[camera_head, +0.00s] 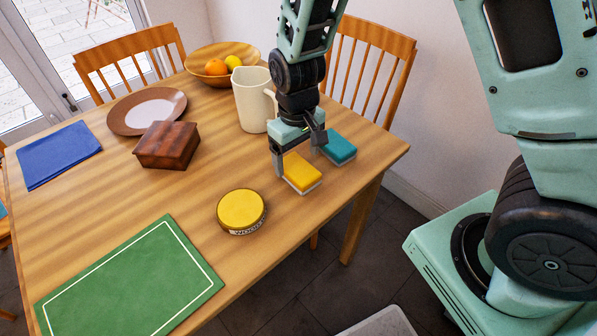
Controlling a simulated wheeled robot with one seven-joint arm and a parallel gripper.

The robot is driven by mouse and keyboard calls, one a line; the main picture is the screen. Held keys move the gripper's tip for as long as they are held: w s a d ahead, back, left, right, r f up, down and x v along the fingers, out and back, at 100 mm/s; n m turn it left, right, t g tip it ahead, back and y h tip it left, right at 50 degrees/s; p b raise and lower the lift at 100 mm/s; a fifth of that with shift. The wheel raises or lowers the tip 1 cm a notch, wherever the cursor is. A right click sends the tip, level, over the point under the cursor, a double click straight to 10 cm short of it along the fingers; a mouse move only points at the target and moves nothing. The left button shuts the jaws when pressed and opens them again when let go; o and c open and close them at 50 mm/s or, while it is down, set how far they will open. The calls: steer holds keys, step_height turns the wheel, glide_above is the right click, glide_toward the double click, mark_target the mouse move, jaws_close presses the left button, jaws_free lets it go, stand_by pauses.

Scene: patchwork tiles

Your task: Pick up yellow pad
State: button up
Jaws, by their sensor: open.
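The yellow pad (301,173) is a small yellow sponge-like block with a pale lower layer. It lies on the wooden table (195,235) near the table's right edge. My gripper (297,165) points down at the pad and is open. One finger shows at the pad's left side, and the other is behind it toward the teal pad. Whether the fingers touch the yellow pad cannot be told. A similar teal pad (339,149) lies just to the right and behind.
A cream pitcher (251,100) stands close behind my gripper. A round yellow-topped tin (241,210) is to the left front. A wooden box (167,146), plate (122,118), fruit bowl (202,58), blue cloth (60,154) and green mat (130,285) also occupy the table.

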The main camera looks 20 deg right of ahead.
mark_target(298, 168)
step_height(298, 168, down, 4)
steer(key=shift+d+f, duration=0.1)
steer(key=shift+f, duration=0.1)
steer(key=c, duration=1.1)
steer(key=shift+r, duration=0.1)
step_height(298, 168, up, 10)
steer(key=shift+p, duration=0.35)
steer(key=shift+o, duration=0.7)
